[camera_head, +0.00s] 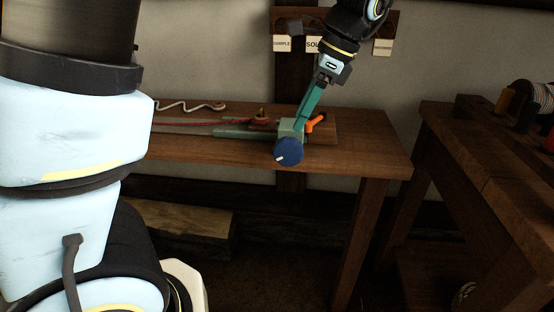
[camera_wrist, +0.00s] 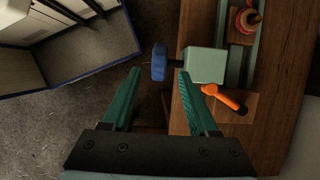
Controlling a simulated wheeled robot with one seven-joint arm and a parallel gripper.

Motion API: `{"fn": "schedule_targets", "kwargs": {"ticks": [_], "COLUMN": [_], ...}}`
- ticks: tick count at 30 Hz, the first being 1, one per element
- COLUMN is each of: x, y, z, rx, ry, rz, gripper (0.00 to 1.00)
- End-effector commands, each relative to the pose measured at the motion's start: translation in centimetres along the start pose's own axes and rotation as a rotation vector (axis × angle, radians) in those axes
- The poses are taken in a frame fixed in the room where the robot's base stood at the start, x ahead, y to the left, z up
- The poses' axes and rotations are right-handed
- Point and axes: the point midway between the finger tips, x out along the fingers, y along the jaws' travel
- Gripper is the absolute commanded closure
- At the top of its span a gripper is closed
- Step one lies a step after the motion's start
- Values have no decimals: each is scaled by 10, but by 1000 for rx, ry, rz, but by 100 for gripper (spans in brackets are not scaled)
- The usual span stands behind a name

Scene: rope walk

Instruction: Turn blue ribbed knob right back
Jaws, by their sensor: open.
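The blue ribbed knob (camera_head: 288,152) with a pale mark on its face sits on the front of a pale green block (camera_head: 292,128) at the table's front edge. In the wrist view the knob (camera_wrist: 159,62) shows edge-on, left of the block (camera_wrist: 205,65). My gripper (camera_wrist: 157,70) is open, with its two green fingers apart and the knob at their tips, between them. I cannot tell whether either finger touches it. In the head view my gripper (camera_head: 300,122) reaches down to the block from above, and its far finger is hidden.
An orange lever (camera_head: 316,123) stands right of the block, close to my gripper. A green rail (camera_head: 232,133) with red cord runs left along the wooden table (camera_head: 376,165). A second wooden bench (camera_head: 480,160) stands at the right. A blue-edged open box (camera_wrist: 75,75) lies below left.

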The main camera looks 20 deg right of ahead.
Motion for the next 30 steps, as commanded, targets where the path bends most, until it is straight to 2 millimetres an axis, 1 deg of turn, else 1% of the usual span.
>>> {"fn": "schedule_targets", "kwargs": {"ticks": [5, 12, 16, 22, 30], "x": [26, 71, 89, 103, 104], "y": [1, 1, 1, 0, 0], "z": [1, 1, 1, 1, 1], "rx": [-2, -4, -4, -5, -5], "ry": [-3, -3, -2, 0, 1], "rz": [5, 5, 4, 2, 1], "gripper": [40, 40, 40, 40, 40]}}
